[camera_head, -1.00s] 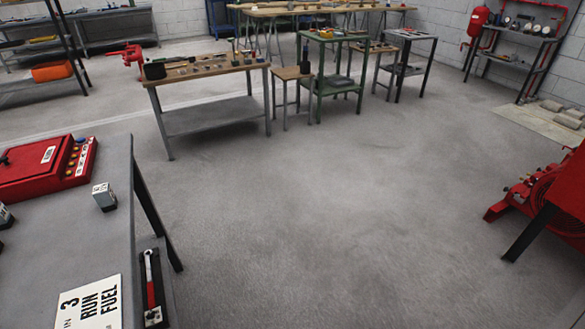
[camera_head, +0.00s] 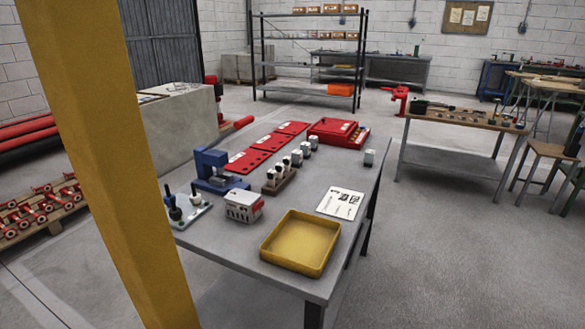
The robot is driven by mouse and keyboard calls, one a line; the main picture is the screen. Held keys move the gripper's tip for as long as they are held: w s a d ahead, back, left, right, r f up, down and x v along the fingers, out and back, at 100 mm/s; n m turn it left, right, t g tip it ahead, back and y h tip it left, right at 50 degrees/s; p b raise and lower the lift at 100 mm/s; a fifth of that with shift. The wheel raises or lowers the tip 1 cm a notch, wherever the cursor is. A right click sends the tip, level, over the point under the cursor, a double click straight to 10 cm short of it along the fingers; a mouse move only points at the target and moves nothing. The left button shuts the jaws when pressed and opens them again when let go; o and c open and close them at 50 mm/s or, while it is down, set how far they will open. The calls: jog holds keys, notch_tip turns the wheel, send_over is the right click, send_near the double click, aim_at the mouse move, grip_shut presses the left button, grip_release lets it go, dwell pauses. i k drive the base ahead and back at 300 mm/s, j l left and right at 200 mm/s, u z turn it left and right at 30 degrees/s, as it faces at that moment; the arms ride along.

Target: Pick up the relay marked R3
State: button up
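Several small relay-like blocks with pale tops stand on the grey table (camera_head: 385,185). Two more, a nearer one (camera_head: 306,150) and a farther one (camera_head: 313,142), stand by the red control box (camera_head: 338,132). Several similar pieces (camera_head: 284,166) sit in a brown wooden rack (camera_head: 277,185). The markings are too small to read, so I cannot tell which is R3. My gripper is not in view.
The table also holds a yellow tray (camera_head: 301,243), a white printed sheet (camera_head: 340,203), a grey-white box (camera_head: 243,206), a blue press-like device (camera_head: 214,170) and flat red panels (camera_head: 267,145). A yellow upright (camera_head: 120,160) blocks part of the left.

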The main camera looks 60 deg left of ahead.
aim_at(369, 157)
jog(key=u, duration=1.85)
